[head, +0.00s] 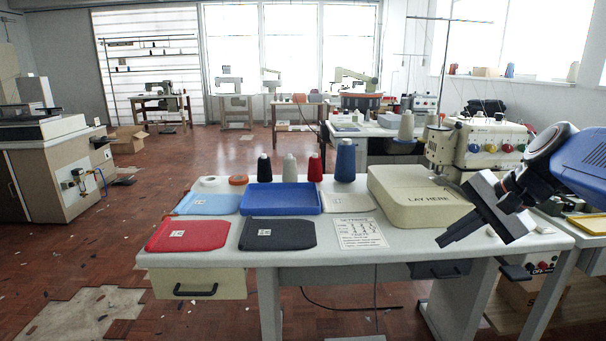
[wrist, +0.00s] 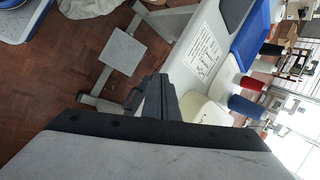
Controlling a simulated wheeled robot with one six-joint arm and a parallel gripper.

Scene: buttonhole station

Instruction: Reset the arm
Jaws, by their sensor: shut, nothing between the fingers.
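My gripper (head: 462,230) is at the right in the head view, above the front right part of the grey table (head: 350,258). It is shut and empty, its dark fingers pointing down and to the left. In the wrist view the fingers (wrist: 155,97) are together near the middle of the picture. My arm comes in from the right edge, in front of part of the sewing machine (head: 480,140). The cream block marked LAY HERE (head: 415,194) lies on the table just behind and left of the fingertips.
A blue tray (head: 281,198), red cloth (head: 188,235), dark cloth (head: 277,234), light blue cloth (head: 208,204) and printed sheet (head: 358,233) lie on the table. Several thread cones, including a blue one (head: 345,160), stand along its back. A yellow tray (head: 588,224) is at the right.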

